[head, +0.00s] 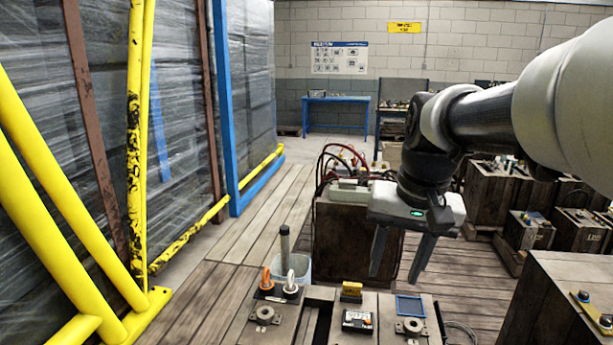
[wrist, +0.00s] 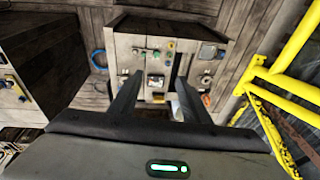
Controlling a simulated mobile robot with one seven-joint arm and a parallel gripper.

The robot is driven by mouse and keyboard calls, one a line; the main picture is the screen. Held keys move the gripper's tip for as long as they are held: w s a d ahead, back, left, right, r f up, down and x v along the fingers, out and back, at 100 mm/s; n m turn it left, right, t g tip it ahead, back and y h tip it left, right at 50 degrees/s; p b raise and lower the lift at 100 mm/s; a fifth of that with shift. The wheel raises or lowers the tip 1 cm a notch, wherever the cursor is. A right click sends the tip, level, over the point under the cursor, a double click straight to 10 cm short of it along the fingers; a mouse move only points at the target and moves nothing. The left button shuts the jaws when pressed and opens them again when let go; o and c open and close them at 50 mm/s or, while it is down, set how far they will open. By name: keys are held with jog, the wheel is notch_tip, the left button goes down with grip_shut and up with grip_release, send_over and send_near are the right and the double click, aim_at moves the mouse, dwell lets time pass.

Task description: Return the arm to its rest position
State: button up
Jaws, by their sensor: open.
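My gripper (head: 398,262) hangs from my arm at the right of the head view, its two fingers pointing down and spread apart. Nothing is between the fingers. It is above and behind the near block top (head: 383,305), clear of it. In the wrist view my gripper (wrist: 158,90) shows its two dark fingers apart, with the block (wrist: 135,45) beyond them. On the block top are a yellow item (head: 351,289), a dark boxed device (head: 357,320), a blue square frame (head: 410,306), and an orange shackle (head: 267,280) beside a grey one (head: 291,286).
A wooden-sided block with hoses (head: 335,240) stands behind my gripper. Several more blocks (head: 490,195) stand at right, one close at the right edge (head: 565,290). Yellow rails (head: 70,220) and wrapped stacks line the left. Plank floor (head: 235,250) between is open.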

jog(key=s+f+n+t, duration=0.3)
jog(key=s, duration=1.1)
notch_tip(320, 180, up, 18)
jog(key=p, duration=1.7)
jog(key=shift+a+f+h+p, duration=0.25)
jog(key=shift+a+h+p, duration=0.05)
jog(key=shift+a+p, duration=0.1)
